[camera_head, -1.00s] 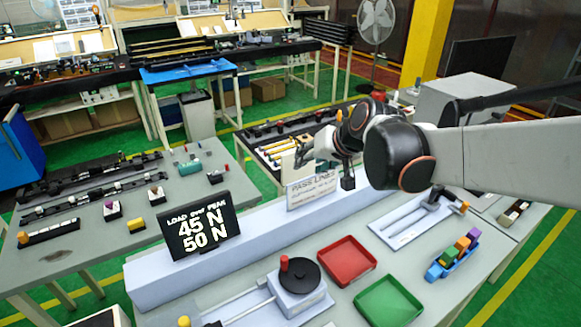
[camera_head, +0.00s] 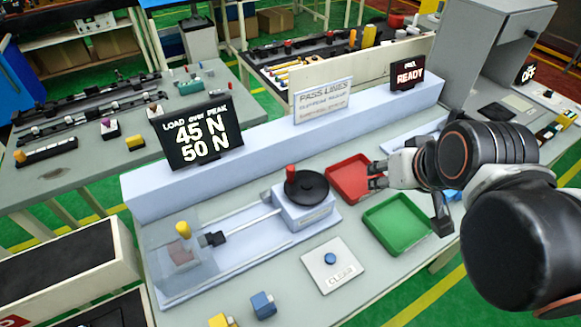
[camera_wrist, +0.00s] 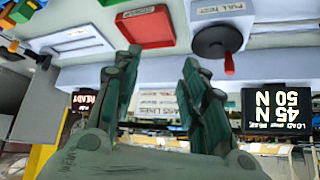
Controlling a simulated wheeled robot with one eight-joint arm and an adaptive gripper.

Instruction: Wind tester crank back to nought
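The tester (camera_head: 302,215) stands on the bench in the head view, a pale block with a rod running left to a clamp (camera_head: 213,239). Its crank is a black disc (camera_head: 307,187) with an upright red knob (camera_head: 291,172). The black display (camera_head: 196,134) reads load 45 N over peak 50 N. My gripper (camera_head: 374,176) is over the red tray, right of the crank and apart from it. The wrist view appears upside down; there my gripper's fingers (camera_wrist: 158,75) are spread apart with nothing between them, and the crank disc (camera_wrist: 217,42) with its red knob (camera_wrist: 229,64) lies to their right.
A red tray (camera_head: 336,185) and a green tray (camera_head: 408,240) lie right of the tester. A CLEAR button plate (camera_head: 345,275) sits in front. A READY display (camera_head: 407,75) and a pass-lines sign (camera_head: 322,100) stand behind. Blue (camera_head: 263,303) and yellow blocks lie at the front.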

